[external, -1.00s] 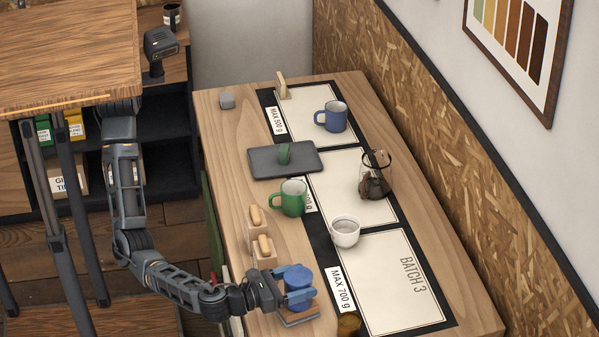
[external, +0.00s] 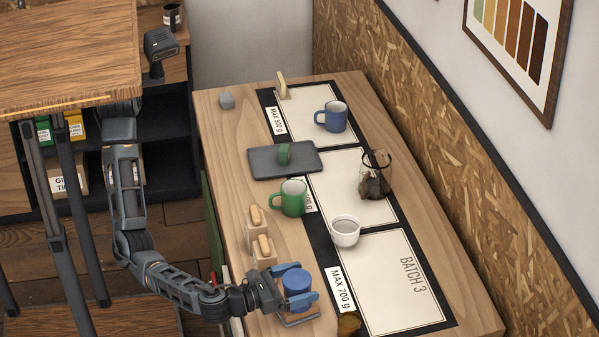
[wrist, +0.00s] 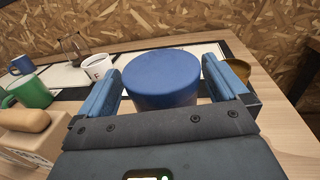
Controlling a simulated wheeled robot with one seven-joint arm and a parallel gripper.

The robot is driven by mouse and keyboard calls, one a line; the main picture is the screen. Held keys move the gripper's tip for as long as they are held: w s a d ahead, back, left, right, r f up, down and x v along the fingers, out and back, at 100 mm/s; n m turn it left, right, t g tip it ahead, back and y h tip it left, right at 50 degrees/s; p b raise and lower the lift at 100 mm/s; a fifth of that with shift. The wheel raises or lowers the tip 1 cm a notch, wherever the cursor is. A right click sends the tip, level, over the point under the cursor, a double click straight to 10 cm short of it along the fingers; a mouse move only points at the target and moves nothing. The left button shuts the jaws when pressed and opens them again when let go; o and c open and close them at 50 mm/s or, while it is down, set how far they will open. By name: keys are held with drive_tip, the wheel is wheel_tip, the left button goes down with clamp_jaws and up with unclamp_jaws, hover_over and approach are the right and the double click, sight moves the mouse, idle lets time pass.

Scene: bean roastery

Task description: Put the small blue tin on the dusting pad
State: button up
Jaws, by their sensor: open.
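The small blue tin (external: 298,284) is at the near left end of the table, and it fills the middle of the wrist view (wrist: 163,82). My gripper (external: 301,283) is open around it, with one blue finger on each side. In the wrist view, gaps show between the tin and both fingers. The tin's base is hidden by the finger and gripper bar, so I cannot tell what it rests on.
A green mug (external: 292,199), a white cup (external: 345,231), a blue mug (external: 332,117) and a glass jar (external: 375,178) stand farther back. A brown-gold bowl (external: 349,324) is right of the tin. The BATCH 3 panel (external: 395,285) is clear.

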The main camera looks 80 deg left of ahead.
drive_tip(key=s+d+b, duration=0.1)
drive_tip(key=s+d, duration=0.1)
drive_tip(key=s, duration=1)
drive_tip(key=shift+b, duration=0.3)
drive_tip(key=shift+r, duration=0.1)
